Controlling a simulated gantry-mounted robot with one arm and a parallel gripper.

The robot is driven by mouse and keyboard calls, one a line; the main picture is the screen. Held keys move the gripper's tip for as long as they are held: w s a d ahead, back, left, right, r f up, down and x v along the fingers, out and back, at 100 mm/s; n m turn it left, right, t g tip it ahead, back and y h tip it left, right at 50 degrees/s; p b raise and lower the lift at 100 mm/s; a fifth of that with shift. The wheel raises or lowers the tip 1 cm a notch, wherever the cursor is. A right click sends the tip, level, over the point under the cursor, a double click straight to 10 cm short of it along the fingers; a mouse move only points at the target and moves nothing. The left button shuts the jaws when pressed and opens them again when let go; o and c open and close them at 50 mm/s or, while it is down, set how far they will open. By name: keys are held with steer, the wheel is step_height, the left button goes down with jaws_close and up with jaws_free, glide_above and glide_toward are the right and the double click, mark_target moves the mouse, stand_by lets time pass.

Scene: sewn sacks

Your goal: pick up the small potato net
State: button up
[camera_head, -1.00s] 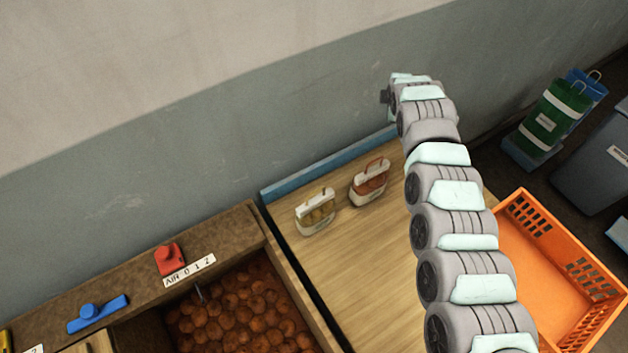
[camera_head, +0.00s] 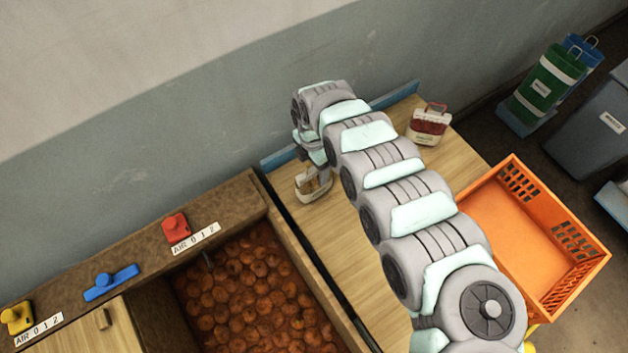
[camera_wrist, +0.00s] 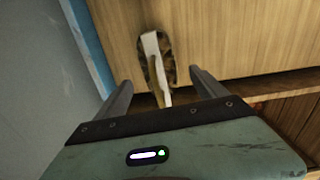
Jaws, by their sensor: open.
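The small potato net (camera_head: 313,186), tan-brown with a white band, stands upright on the wooden table near its left edge. In the wrist view the net (camera_wrist: 150,46) shows from above, its white band and handle pointing toward my gripper (camera_wrist: 161,80). The two fingers are apart, one on each side of the net's line, and nothing is held. In the head view my gripper (camera_head: 317,166) hangs right above the net, partly hidden by my arm. I cannot tell whether the fingers touch it.
A red net bag (camera_head: 428,127) stands farther right on the table (camera_head: 345,235). An orange crate (camera_head: 515,245) is at the table's right. A bin of round brown produce (camera_head: 255,295) lies left of the table. A low blue edge (camera_head: 402,96) runs along the wall.

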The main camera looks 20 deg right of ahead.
mark_target(314, 169)
steer(key=shift+w+d+f, duration=0.1)
steer(key=shift+d+f, duration=0.05)
steer(key=shift+f, duration=1)
steer(key=shift+d+f, duration=0.15)
steer(key=shift+f, duration=0.95)
steer(key=shift+c, duration=0.2)
jaws_close()
